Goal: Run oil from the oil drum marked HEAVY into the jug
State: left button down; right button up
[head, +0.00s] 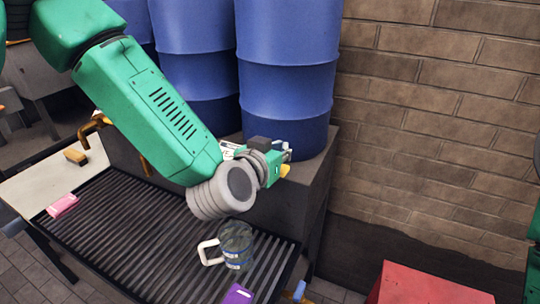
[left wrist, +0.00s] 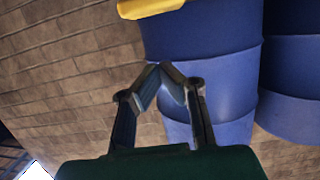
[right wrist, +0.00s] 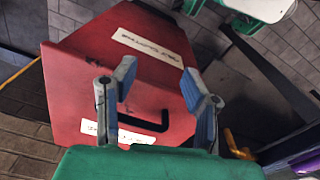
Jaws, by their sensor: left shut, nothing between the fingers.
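Several blue drums (head: 285,95) stand on a dark stand at the back; no HEAVY marking is readable. A clear jug (head: 237,242) with a white handle stands upright on the slatted grate below them. My left gripper (head: 284,154) is in front of the rightmost drum's lower part, largely hidden by its own wrist. In the left wrist view it (left wrist: 163,80) is shut and empty, its fingertips together before a blue drum (left wrist: 215,85). A yellow part (left wrist: 150,8) shows at that view's top; I cannot tell what it is. My right gripper (right wrist: 158,80) is open and empty before a red box.
The red box (right wrist: 125,60) has white labels and a black handle; it also shows in the head view (head: 430,285). A pink tag (head: 62,205) and a purple tag (head: 238,294) lie at the grate (head: 120,230). A brick wall (head: 440,120) closes the right side.

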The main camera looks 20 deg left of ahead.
pick_arm(q)
jog(key=f, duration=0.4)
jog(key=shift+s+a, duration=0.2)
jog(key=shift+a, duration=0.15)
jog(key=shift+d, duration=0.1)
jog(key=shift+d, duration=0.25)
jog(key=shift+s+d+f+m+y, duration=0.1)
jog(key=shift+f+m+y, duration=0.2)
jog(key=shift+f+m, duration=0.45)
jog(key=shift+f+m+y, duration=0.2)
jog(key=shift+m+y, duration=0.1)
jog(key=shift+m, duration=0.45)
jog(key=shift+d+f, duration=0.15)
jog(key=shift+f, duration=0.1)
dwell(1.1)
